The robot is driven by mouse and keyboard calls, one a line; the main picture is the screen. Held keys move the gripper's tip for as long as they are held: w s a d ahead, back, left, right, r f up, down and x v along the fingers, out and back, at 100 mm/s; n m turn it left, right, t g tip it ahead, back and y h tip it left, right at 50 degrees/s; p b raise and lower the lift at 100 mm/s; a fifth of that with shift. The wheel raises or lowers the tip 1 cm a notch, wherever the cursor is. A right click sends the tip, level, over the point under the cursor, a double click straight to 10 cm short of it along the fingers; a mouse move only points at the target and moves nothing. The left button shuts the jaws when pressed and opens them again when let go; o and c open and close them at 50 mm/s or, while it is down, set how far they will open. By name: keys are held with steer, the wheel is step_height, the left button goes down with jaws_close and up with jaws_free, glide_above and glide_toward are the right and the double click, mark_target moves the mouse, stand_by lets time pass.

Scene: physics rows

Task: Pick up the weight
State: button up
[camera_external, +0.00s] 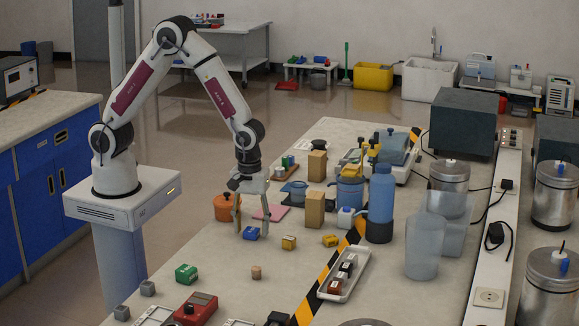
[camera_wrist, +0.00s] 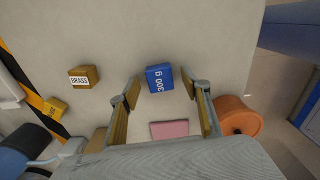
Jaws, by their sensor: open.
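A blue block marked "300 g" (camera_wrist: 160,77) lies on the table, between and just beyond my fingertips in the wrist view. The same blue block (camera_external: 251,233) shows in the external view at the tips of my fingers. My gripper (camera_external: 250,224) points down with its fingers spread. In the wrist view my gripper (camera_wrist: 162,88) is open and holds nothing. I cannot tell whether the fingers touch the tabletop.
A yellow block marked "BRASS" (camera_wrist: 84,77) lies left of the blue block in the wrist view. An orange pot (camera_external: 226,207) and a pink pad (camera_external: 272,212) are close by.

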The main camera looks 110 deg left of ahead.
mark_target(252, 229)
steer(key=shift+f, duration=0.35)
jaws_close()
steer(key=shift+r, duration=0.15)
stand_by(0.3)
step_height(252, 229, up, 10)
stand_by(0.7)
steer(key=shift+m, duration=0.4)
stand_by(0.5)
